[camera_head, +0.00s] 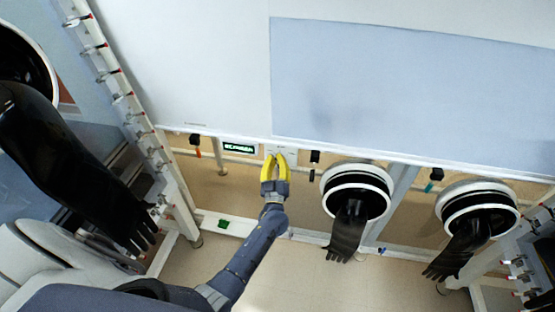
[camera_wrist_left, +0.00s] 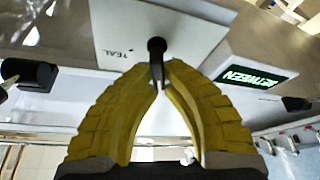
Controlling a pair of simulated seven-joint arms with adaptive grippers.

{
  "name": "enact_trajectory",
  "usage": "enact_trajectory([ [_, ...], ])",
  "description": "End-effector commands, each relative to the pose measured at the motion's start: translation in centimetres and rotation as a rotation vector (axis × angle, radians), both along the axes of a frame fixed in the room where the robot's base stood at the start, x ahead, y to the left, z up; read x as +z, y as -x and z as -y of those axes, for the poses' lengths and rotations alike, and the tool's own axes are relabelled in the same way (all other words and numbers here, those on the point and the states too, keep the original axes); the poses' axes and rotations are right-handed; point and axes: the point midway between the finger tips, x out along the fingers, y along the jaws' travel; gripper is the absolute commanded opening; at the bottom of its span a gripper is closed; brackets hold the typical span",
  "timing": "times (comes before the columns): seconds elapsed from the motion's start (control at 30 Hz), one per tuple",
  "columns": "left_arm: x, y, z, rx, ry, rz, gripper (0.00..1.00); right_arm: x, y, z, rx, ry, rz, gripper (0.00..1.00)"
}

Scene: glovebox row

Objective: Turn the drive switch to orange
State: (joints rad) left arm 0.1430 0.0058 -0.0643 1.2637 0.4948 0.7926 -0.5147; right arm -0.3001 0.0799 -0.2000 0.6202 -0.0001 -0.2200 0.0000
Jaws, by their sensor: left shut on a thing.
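The drive switch is a small black lever (camera_wrist_left: 157,48) on a white plate (camera_wrist_left: 115,20) in the left wrist view. The word TEAL shows upside down beside it; I see no orange label on the visible part of the plate. My left gripper (camera_wrist_left: 160,66) has its yellow fingertips closed on the lever. In the head view my left gripper (camera_head: 274,156) reaches up to the panel's lower edge and hides the lever. A lit display (camera_head: 239,148) sits just left of it; in the wrist view the display (camera_wrist_left: 247,77) seems to read BETWEEN, upside down. My right gripper is not in view.
Another black knob (camera_head: 315,157) is close on the right. Glove ports with black gloves (camera_head: 350,225) (camera_head: 465,245) hang to the right. A post with pegs (camera_head: 120,95) stands left.

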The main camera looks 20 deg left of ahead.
Motion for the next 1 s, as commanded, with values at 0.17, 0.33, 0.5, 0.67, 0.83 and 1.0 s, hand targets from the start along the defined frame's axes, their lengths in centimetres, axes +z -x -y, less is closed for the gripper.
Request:
enact_trajectory([
  [0.17, -0.1, 0.02, -0.17, 0.0, 0.075, 0.016, 0.0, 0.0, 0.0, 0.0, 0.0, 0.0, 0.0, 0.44],
  [0.33, -0.15, 0.05, -0.33, 0.001, 0.114, 0.024, 0.0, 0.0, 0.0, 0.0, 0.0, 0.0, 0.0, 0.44],
  [0.5, -0.17, 0.06, -0.38, 0.001, 0.127, 0.028, 0.0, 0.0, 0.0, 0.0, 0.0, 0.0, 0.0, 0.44],
  [0.67, -0.18, 0.06, -0.39, 0.002, 0.128, 0.028, 0.0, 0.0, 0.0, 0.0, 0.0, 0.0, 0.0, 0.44],
  [0.83, -0.18, 0.07, -0.39, 0.001, 0.126, 0.028, 0.11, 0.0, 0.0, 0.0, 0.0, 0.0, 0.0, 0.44],
  [1.0, -0.17, 0.07, -0.35, 0.001, 0.126, 0.028, 0.31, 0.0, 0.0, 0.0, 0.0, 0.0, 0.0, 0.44],
])
